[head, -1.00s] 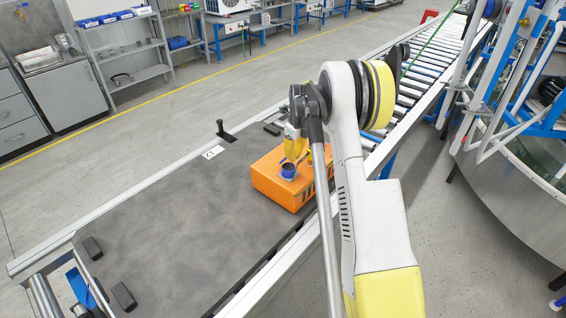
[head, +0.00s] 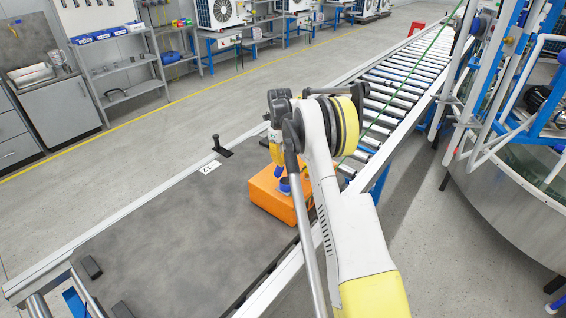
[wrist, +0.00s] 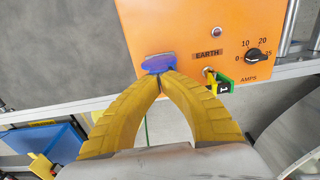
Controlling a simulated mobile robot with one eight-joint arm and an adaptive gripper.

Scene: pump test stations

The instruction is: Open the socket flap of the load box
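The load box (head: 268,201) is an orange box on the dark bench top. In the wrist view its orange panel (wrist: 205,25) carries an EARTH label, a green-yellow connector and a black AMPS dial. The blue socket flap (wrist: 158,62) shows as a flattened oval near the panel's lower left edge. Blue parts of the socket (head: 285,185) also show in the head view, partly covered. My gripper (wrist: 160,75) has its yellow fingertips together at the flap's lower edge. I cannot tell whether they touch or pinch the flap. How far the flap is raised is unclear.
A black lever clamp (head: 220,149) stands at the bench's far edge beside a white label (head: 209,167). A roller conveyor (head: 400,90) runs on behind the box. The bench top left of the box is clear. A metal tank (head: 520,195) stands at right.

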